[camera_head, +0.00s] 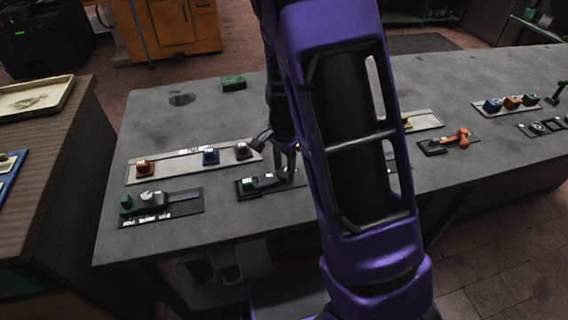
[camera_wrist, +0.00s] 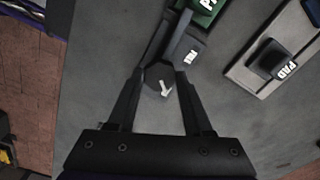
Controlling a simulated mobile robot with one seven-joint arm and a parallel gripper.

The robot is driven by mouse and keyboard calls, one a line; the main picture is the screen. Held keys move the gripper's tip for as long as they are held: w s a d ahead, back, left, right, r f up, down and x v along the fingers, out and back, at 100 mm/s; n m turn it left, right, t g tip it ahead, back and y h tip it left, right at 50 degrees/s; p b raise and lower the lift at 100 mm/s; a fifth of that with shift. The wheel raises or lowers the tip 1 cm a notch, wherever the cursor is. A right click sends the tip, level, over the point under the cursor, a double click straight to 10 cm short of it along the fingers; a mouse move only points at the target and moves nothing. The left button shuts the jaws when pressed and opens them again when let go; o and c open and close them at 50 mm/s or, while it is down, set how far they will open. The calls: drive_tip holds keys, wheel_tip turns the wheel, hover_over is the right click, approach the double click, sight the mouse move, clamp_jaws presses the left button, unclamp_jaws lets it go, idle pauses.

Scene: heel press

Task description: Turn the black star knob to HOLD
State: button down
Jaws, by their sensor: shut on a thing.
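In the wrist view a black knob (camera_wrist: 156,76) with a white pointer mark sits between the tips of my gripper (camera_wrist: 163,80). Both fingers are closed on its sides. Its star outline is not clear, and I cannot read a HOLD mark. Just beyond it are a dark block with a white label (camera_wrist: 190,55) and a green block (camera_wrist: 207,10). In the head view my gripper (camera_head: 286,160) reaches down to the black panel (camera_head: 290,181) with the green block (camera_head: 248,184). There the knob is mostly hidden by the fingers.
A light plate (camera_head: 178,170) with orange, blue and black blocks lies behind; its black block labelled PAD (camera_wrist: 275,62) shows in the wrist view. Another black panel (camera_head: 183,207) is at left. An orange-handled control (camera_head: 455,139) is right of my arm. Bare grey table (camera_head: 150,125) lies around them.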

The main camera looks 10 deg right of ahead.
sight(284, 171)
drive_tip(key=shift+m, duration=0.7)
drive_tip(key=shift+c, duration=1.5)
unclamp_jaws()
wheel_tip(284, 171, up, 18)
drive_tip(key=p, duration=0.3)
drive_tip(key=shift+f, duration=0.25)
